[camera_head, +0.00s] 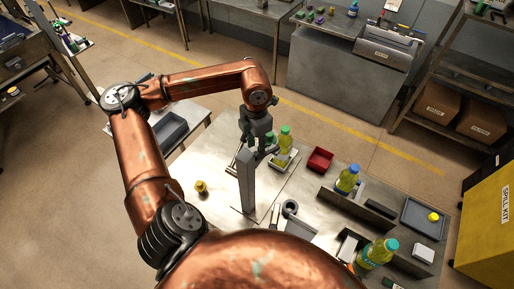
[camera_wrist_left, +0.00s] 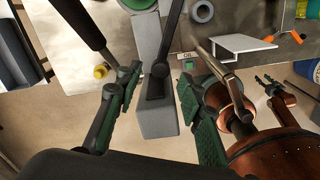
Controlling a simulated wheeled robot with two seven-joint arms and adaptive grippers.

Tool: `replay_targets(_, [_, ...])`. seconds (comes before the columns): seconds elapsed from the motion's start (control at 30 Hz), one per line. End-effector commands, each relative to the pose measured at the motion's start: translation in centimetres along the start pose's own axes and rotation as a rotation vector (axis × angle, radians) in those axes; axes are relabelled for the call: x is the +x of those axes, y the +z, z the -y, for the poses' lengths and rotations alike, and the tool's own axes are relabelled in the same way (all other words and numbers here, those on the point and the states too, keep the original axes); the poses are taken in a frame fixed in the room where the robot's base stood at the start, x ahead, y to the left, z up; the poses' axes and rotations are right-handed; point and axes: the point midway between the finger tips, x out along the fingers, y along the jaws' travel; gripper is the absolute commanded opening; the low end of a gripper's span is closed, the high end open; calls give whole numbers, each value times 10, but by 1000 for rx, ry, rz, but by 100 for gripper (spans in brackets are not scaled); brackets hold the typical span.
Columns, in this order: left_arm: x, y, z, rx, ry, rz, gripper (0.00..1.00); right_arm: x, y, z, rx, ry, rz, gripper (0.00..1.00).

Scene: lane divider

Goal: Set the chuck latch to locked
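A tall grey post (camera_head: 246,182) stands on the metal table in the head view. In the left wrist view the grey post (camera_wrist_left: 159,122) shows from above, with a dark lever (camera_wrist_left: 168,35) running up the picture from it. I cannot tell whether this lever is the chuck latch or which way it is set. My left gripper (camera_head: 262,143) is beside the top of the post. In the wrist view its green-padded fingers (camera_wrist_left: 158,92) are spread on either side of the post, with gaps. My right gripper (camera_wrist_left: 276,90) seems to show small at the right; its opening is unclear.
Bottles, including a blue-capped one (camera_head: 347,179), a red bin (camera_head: 320,159) and a grey tray (camera_head: 422,218) crowd the table's right. A small yellow bottle (camera_head: 201,188) stands at the left, with clear table around it.

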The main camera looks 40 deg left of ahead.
Motion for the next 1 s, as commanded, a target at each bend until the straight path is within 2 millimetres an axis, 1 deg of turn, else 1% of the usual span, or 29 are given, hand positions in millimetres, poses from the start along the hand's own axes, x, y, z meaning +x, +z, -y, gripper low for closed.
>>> replay_targets(0.03, [5, 0, 0, 0, -1, -3, 35, -5, 0, 0, 0, 0, 0, 40])
replay_targets(0.2, [22, 0, 0, 0, -1, -1, 35, -9, -4, -1, -1, 1, -5, 40])
replay_targets(0.33, [26, 1, 0, 1, -1, 1, 35, -9, -9, -2, -2, 1, -11, 40])
replay_targets(0.53, [26, 1, 0, 1, 0, 1, 35, -9, -8, -2, -2, 2, -10, 40])
replay_targets(1.0, [26, 0, 0, 0, 0, 1, 3, -9, -7, -2, -2, 2, -8, 40])
